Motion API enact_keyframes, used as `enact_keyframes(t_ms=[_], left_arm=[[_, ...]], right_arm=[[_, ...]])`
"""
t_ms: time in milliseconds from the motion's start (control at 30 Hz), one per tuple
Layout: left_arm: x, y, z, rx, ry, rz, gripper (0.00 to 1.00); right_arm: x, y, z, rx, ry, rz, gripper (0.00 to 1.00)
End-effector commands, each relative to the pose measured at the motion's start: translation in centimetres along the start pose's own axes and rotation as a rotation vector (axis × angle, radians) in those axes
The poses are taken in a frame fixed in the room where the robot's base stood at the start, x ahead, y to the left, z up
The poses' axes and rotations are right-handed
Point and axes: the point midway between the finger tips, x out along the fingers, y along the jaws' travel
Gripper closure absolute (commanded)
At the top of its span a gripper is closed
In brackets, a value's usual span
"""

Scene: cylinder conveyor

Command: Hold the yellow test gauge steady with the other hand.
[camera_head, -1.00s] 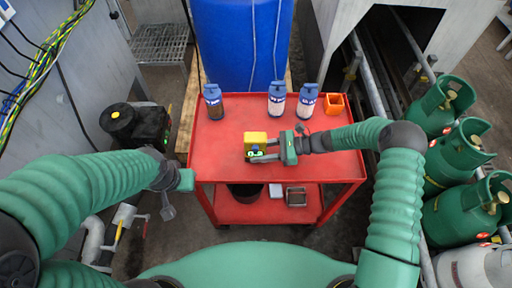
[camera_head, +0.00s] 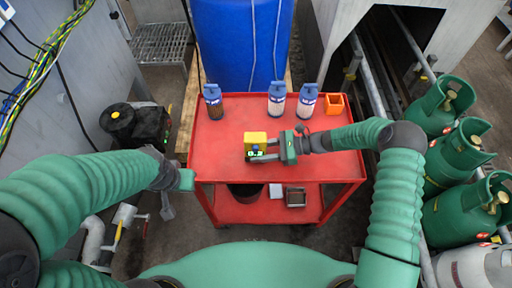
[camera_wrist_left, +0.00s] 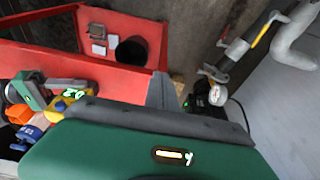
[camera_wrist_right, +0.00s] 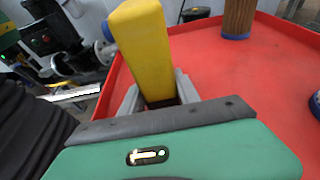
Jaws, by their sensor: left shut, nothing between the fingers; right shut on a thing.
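The yellow test gauge (camera_head: 255,138) is on or just above the red cart top, near its middle. A small lit display shows on its near side. My right gripper (camera_head: 266,151) reaches in from the right and is shut on the gauge. In the right wrist view the gauge (camera_wrist_right: 143,50) rises between the two grey fingers, tilted in the picture. My left gripper (camera_head: 168,200) hangs off the cart's left side, apart from the gauge, shut and empty. In the left wrist view the gauge (camera_wrist_left: 62,103) shows at the left beside the right gripper.
The red cart (camera_head: 220,168) carries several blue-capped bottles (camera_head: 276,100) and an orange open box (camera_head: 334,103) along its back edge. Its lower shelf holds a dark bucket and small trays (camera_head: 296,198). Green gas cylinders (camera_head: 452,160) stand at the right. The cart top's left front is clear.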

Motion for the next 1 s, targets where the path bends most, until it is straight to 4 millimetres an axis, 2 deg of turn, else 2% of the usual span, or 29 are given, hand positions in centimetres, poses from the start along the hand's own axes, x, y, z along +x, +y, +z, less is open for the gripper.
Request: enact_keyframes(t_ms=[467, 567, 667, 733, 800, 867, 967, 1000], left_arm=[[0.0, 0.0, 0.0, 0.000, 0.000, 0.000, 1.00], [0.6, -0.3, 0.0, 0.012, 0.004, -0.006, 1.00], [2.7, -1.0, -0.5, 0.068, 0.025, -0.021, 1.00], [5.3, -1.3, -1.0, 0.138, 0.054, -0.018, 1.00], [8.2, -0.8, -1.2, 0.221, 0.094, 0.018, 1.00], [10.6, 0.5, -1.1, 0.286, 0.138, 0.079, 1.00], [13.7, 3.9, -0.2, 0.358, 0.226, 0.229, 1.00], [14.4, 5.7, 0.3, 0.371, 0.267, 0.304, 1.00]], right_arm=[[0.0, 0.0, 0.0, 0.000, 0.000, -0.001, 1.00], [0.0, 0.0, 0.0, 0.000, 0.000, -0.001, 1.00], [0.0, 0.0, 0.0, 0.000, 0.000, -0.001, 1.00], [0.0, -0.1, 0.0, 0.000, 0.000, 0.000, 1.00], [0.0, -0.1, 0.0, 0.000, 0.000, 0.000, 1.00], [0.0, -0.1, 0.0, 0.000, 0.000, 0.000, 1.00], [0.0, 0.0, 0.0, 0.000, 0.000, -0.001, 1.00], [0.0, 0.0, 0.0, 0.000, 0.000, -0.001, 1.00]])
